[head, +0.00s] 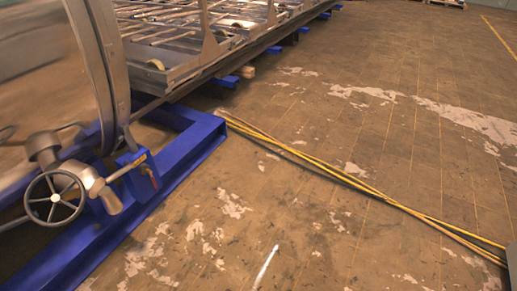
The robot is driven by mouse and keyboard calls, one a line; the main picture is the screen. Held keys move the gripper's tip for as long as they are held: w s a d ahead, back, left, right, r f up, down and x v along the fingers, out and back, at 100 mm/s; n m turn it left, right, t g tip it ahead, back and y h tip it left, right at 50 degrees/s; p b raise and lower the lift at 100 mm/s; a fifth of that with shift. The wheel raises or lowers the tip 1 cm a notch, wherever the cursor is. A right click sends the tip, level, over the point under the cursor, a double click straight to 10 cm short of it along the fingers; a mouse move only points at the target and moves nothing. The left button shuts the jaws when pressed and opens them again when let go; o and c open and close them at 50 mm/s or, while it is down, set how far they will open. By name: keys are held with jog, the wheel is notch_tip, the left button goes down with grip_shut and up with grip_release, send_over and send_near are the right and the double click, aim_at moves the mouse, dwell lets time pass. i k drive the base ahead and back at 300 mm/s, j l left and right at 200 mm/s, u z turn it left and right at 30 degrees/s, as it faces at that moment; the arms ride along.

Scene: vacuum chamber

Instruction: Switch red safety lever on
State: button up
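A small blue box (135,172) sits by the lower end of the chamber's big curved flange at the left. A small red and yellow part (149,173) shows on its right side. It may be the red safety lever, but it is too small to tell its shape or position. A grey spoked handwheel (54,199) on a metal valve body is just left of it. My gripper is not in view.
A blue steel base frame (188,150) runs along the floor under the valve. Yellow cables (370,190) lie across the floor from the frame to the lower right. A long metal rack (200,60) stands behind. The worn floor (240,215) in front is otherwise mostly clear.

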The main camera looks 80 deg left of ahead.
aim_at(154, 182)
jog(key=u, duration=3.8)
